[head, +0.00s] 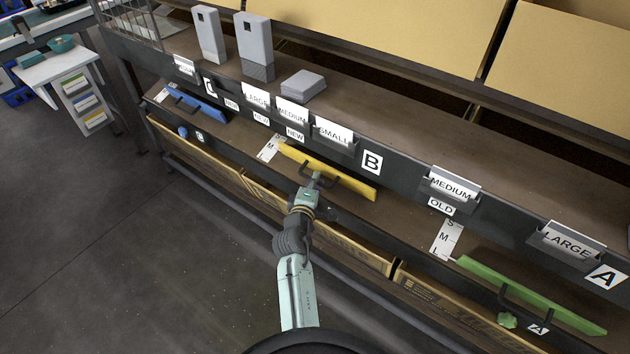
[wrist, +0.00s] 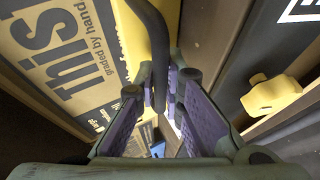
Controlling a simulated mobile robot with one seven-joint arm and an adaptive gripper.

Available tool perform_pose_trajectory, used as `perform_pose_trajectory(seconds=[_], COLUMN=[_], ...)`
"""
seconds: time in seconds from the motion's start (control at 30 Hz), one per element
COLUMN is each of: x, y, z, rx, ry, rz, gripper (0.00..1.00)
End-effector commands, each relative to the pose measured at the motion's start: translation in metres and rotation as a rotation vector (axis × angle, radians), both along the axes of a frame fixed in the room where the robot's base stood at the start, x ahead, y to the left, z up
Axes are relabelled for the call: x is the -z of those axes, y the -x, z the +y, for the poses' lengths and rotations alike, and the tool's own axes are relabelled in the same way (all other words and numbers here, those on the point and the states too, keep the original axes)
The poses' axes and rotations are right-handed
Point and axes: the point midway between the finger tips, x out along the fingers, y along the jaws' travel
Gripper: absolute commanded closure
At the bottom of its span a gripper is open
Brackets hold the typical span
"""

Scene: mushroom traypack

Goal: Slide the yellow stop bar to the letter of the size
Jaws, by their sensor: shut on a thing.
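The yellow stop bar (head: 354,185) lies slanted on the lower shelf in the bay marked B (head: 372,162). A dark handle stands on it. My gripper (head: 318,178) reaches the bar at this handle. In the wrist view, my gripper (wrist: 160,88) is shut on the dark handle (wrist: 158,42), which passes between its purple pads. A yellow knob (wrist: 270,95) shows to the right of the fingers. A white letter strip (head: 269,148) lies by the bar's left end; its letters are too small to read surely. Cards above read LARGE (head: 257,97), MEDIUM (head: 293,111) and SMALL (head: 333,131).
A green bar (head: 530,293) with its S, M, L strip (head: 447,239) is at the right, in the bay marked A (head: 606,278). A blue bar (head: 197,103) is at the left. Grey boxes (head: 255,40) stand on the upper shelf. The floor in front is clear.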

Motion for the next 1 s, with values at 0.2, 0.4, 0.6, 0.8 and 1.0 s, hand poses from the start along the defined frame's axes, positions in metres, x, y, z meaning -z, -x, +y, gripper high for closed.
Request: perform_pose_trajectory(seconds=[0.2,0.4,0.6,0.8,1.0], x=[0.0,0.0,-0.001,-0.013,-0.015], y=[0.0,0.0,-0.001,-0.026,-0.039], z=[0.0,0.0,-0.001,-0.017,-0.027], rx=[0.0,0.0,0.0,0.0,-0.002], ry=[-0.001,-0.001,-0.002,0.0,-0.001], rz=[0.0,-0.001,-0.001,0.0,-0.001], gripper=[1.0,1.0,1.0,1.0,1.0])
